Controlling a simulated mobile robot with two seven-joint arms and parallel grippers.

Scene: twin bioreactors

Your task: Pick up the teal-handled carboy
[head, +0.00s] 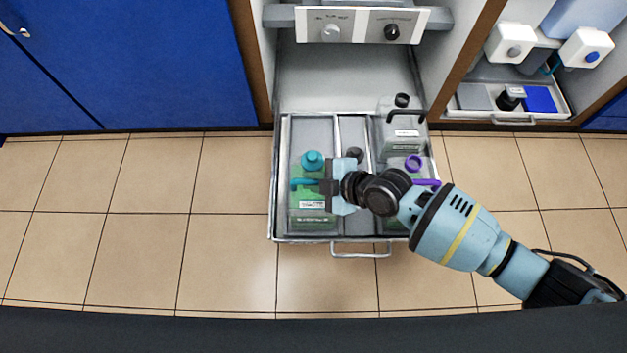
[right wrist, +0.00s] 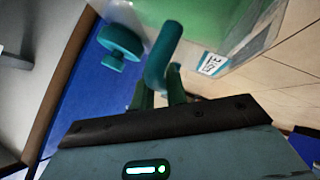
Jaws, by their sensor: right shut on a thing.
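The teal-handled carboy (head: 313,214) holds green liquid and has a teal cap (head: 312,160). In the head view it appears over the left compartment of the pulled-out drawer (head: 272,215). My right gripper (head: 322,187) reaches in from the right and is shut on its teal handle. In the right wrist view the teal handle (right wrist: 163,52) rises from the jaws, with the green body (right wrist: 205,28) beside it. Whether the carboy's base touches the drawer floor I cannot tell. My left gripper is not in view.
A clear carboy with a black handle (head: 402,140) stands at the drawer's back right. A purple-capped carboy (head: 414,163) is in front of it, partly hidden by my arm. A control panel (head: 361,25) is above the drawer. Open tiled floor (head: 150,240) lies left and in front.

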